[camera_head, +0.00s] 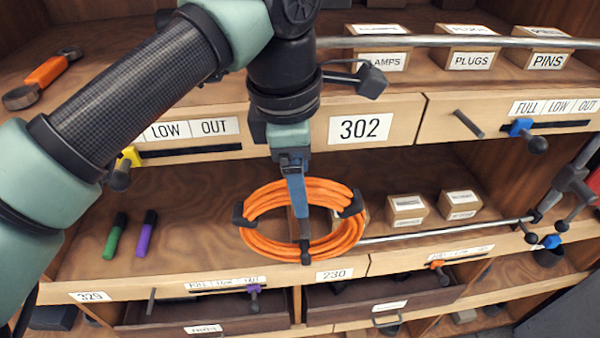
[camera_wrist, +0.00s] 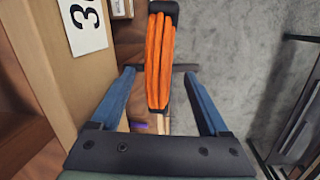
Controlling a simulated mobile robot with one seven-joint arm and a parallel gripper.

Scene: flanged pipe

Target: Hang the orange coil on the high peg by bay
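The orange coil (camera_head: 335,240), bound with black ties, is in front of the middle shelf by label 230 in the head view. In the wrist view the coil (camera_wrist: 158,60) shows edge-on between the two spread blue fingers (camera_wrist: 160,72), with a visible gap on each side. What bears the coil is hidden. A dark peg (camera_head: 468,124) juts from the upper board, right of label 302. A lower dark peg (camera_head: 150,301) juts from the lower board near label 329.
Small boxes (camera_head: 407,210) stand right of the coil on the middle shelf. Green (camera_head: 116,235) and purple (camera_head: 147,233) markers lie at left. Coloured slider knobs (camera_head: 521,128) and a metal rail (camera_head: 450,229) stick out along the shelf fronts.

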